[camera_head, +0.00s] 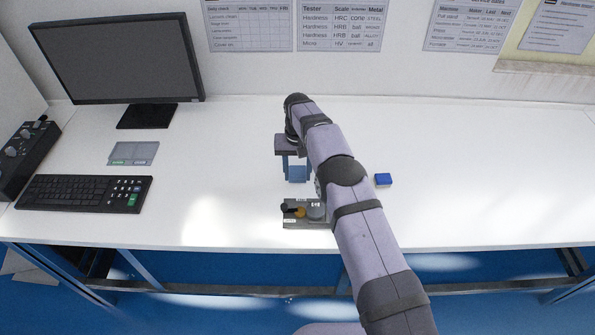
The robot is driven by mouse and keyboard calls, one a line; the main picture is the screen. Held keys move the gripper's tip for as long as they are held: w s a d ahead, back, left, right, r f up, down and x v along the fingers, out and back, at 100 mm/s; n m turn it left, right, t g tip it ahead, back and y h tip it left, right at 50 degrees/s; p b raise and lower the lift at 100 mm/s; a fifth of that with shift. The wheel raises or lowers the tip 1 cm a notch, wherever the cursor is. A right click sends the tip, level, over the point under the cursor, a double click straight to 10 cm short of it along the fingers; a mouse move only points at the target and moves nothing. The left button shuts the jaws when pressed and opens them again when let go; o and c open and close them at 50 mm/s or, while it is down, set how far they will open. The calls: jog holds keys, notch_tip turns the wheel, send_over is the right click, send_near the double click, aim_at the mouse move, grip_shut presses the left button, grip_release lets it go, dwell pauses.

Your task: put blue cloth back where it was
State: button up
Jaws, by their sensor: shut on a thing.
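My gripper (297,172) is over the middle of the white table, fingers pointing down. It is shut on a folded light-blue piece that looks like the blue cloth (297,175), seen between the fingers. Whether the cloth touches the table is hard to tell. My arm reaches in from the front right and hides part of the table behind it.
A grey tray (291,222) with small dark, yellow and grey pieces stands in front of my gripper. A small dark-blue block (383,180) lies right of my arm. Left are a keyboard (78,192), a grey flat pad (133,152) and a monitor (118,58). The table's right is clear.

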aim_at(298, 175)
jog(key=shift+f, duration=0.2)
jog(key=shift+f, duration=0.15)
jog(key=o, duration=1)
notch_tip(298, 175, up, 12)
jog(key=shift+r, duration=0.15)
